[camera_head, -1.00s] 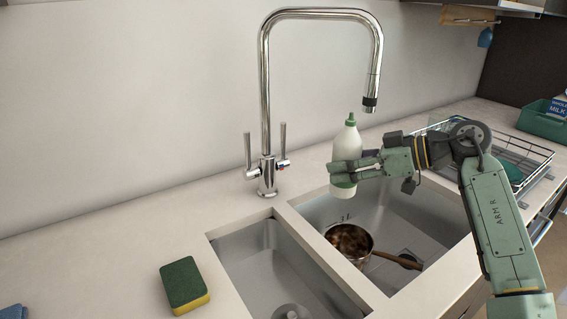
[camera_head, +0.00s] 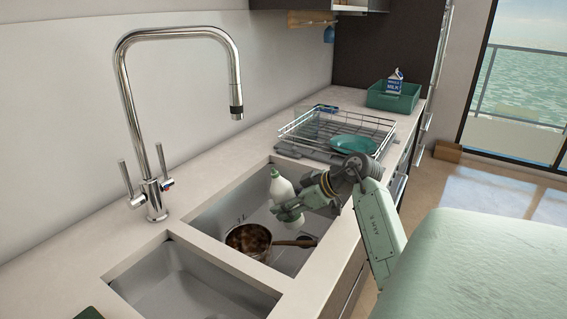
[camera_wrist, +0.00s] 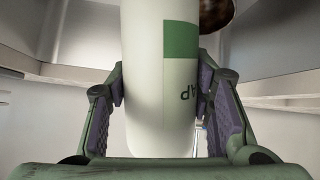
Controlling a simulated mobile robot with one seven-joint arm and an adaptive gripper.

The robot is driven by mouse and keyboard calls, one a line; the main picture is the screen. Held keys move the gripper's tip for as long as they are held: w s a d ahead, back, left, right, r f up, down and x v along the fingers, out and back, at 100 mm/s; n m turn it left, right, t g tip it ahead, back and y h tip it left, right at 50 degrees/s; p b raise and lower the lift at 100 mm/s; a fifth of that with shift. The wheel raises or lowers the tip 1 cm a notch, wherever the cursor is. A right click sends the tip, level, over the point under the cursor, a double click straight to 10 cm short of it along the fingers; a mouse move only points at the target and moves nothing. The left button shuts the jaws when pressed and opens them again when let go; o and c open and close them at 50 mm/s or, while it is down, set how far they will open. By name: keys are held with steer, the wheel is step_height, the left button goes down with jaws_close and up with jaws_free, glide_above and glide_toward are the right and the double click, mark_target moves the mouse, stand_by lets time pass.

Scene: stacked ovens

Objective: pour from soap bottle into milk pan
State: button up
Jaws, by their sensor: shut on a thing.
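The soap bottle (camera_head: 281,188), white with a green cap, is held by my gripper (camera_head: 290,208) over the larger sink basin. It looks close to upright in the head view. In the wrist view both fingers press on the sides of the white bottle (camera_wrist: 160,90), which has a green label patch. The milk pan (camera_head: 236,240), with brown contents and a wooden handle, sits in the larger basin, just below and left of the bottle. Part of the pan's dark contents shows at the top of the wrist view. The bottle's base is partly hidden by my gripper.
A tall chrome tap (camera_head: 157,190) stands behind the basins. An empty smaller basin (camera_head: 185,285) is at front left. A wire dish rack (camera_head: 330,130) with a green plate is beyond the sink. A green crate (camera_head: 392,98) with a milk carton is farther back.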

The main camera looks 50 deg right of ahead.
step_height(320, 180, down, 4)
steer(key=g+h+b, duration=0.1)
steer(key=g+b, duration=0.1)
steer(key=b, duration=0.1)
steer(key=shift+w+a+n+g+h, duration=0.1)
steer(key=shift+n+g+h, duration=0.2)
steer(key=shift+n, duration=0.1)
steer(key=shift+f+g+h, duration=0.15)
steer(key=shift+g+h, duration=0.25)
steer(key=shift+g, duration=0.1)
steer(key=r+g+p, duration=0.1)
steer(key=s+d+r+g+h+p, duration=0.1)
steer(key=s+r+n+g+h+p, duration=0.1)
steer(key=shift+d+r, duration=0.15)
steer(key=shift+r, duration=0.15)
steer(key=shift+s+d+g+h, duration=0.2)
steer(key=shift+g+h, duration=0.1)
steer(key=shift+g, duration=0.3)
steer(key=shift+f, duration=0.1)
steer(key=shift+w+a, duration=0.1)
steer(key=shift+w+a+r+g+h, duration=0.3)
steer(key=shift+w+a+r, duration=0.2)
steer(key=shift+w+r, duration=0.2)
steer(key=shift+b, duration=0.35)
